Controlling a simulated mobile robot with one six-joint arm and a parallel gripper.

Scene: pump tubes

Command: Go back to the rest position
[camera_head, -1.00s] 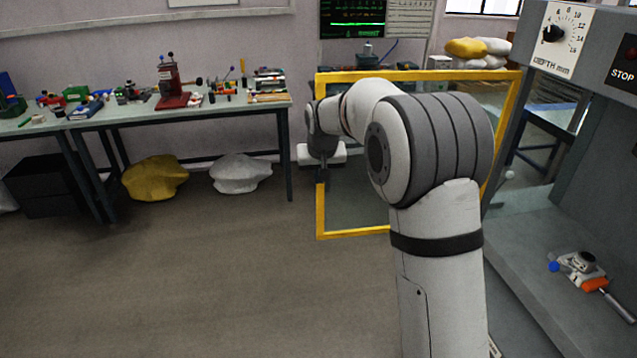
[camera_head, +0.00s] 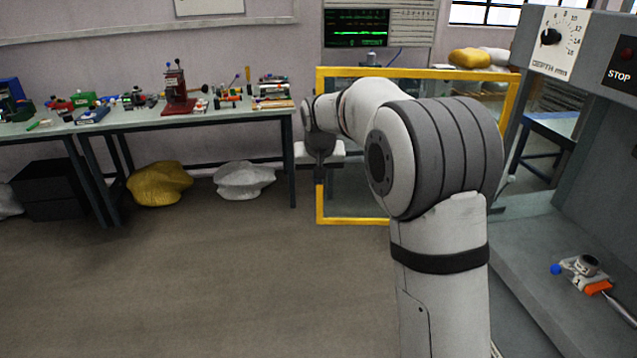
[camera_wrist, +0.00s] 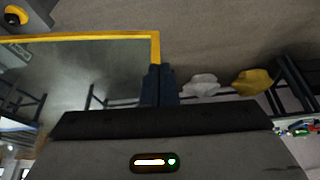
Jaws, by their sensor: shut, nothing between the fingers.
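My gripper (camera_head: 319,172) hangs at the end of my arm in the head view, in front of the left side of the yellow-framed panel (camera_head: 319,205). In the wrist view its two dark fingers (camera_wrist: 160,76) lie side by side, shut with nothing between them. The fingertips show close to the corner of the yellow frame (camera_wrist: 155,45) in that view; I cannot tell how far apart they are. My arm fills the middle of the head view and hides part of the panel.
A grey machine (camera_head: 588,15) with a depth dial stands at right, a small device with an orange part (camera_head: 585,270) on its bed. A cluttered bench (camera_head: 240,113) stands at left, yellow (camera_head: 160,184) and white (camera_head: 243,180) sacks under it. The floor (camera_head: 200,270) at front left is clear.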

